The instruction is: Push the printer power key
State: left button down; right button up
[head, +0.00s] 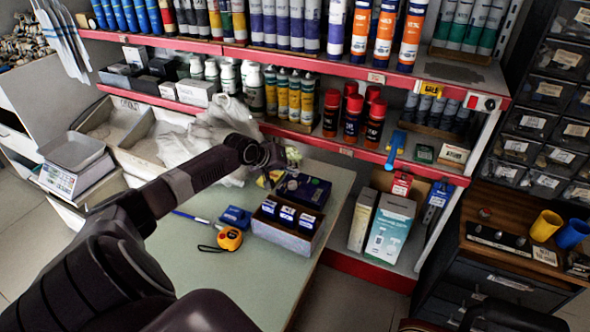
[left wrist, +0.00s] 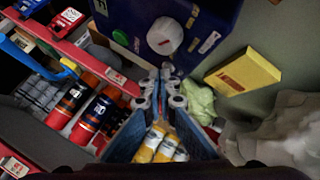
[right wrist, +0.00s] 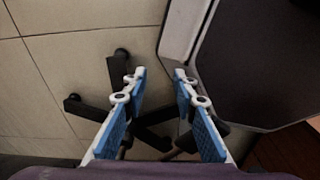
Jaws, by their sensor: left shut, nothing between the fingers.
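A dark blue boxy device (head: 303,190), which looks like the printer, sits at the far end of the pale green table. In the left wrist view its dark blue face (left wrist: 212,38) carries a white round part (left wrist: 165,35) and a small green oval part (left wrist: 120,37). I cannot tell which is the power key. My left gripper (head: 268,153) is above the table's far end, close to the device. In the left wrist view its fingertips (left wrist: 167,76) are together and empty, pointing at the device's lower edge. My right gripper (right wrist: 159,77) is open and empty above the floor.
A box with blue-labelled items (head: 287,235), a blue item (head: 235,217) and an orange tape measure (head: 230,238) lie nearby. A red-edged shelf (head: 340,150) with cans borders the table's far side. A yellow box (left wrist: 243,72) is beside the device. A chair base (right wrist: 150,135) is below my right gripper.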

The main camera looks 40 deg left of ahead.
aim_at(293, 176)
pick_arm(q)
jog(key=shift+r+p, duration=0.6)
jog(key=shift+p, duration=0.25)
notch_tip(293, 176, up, 6)
jog(key=p, duration=0.6)
jog(key=shift+p, duration=0.35)
jog(key=shift+f, duration=0.1)
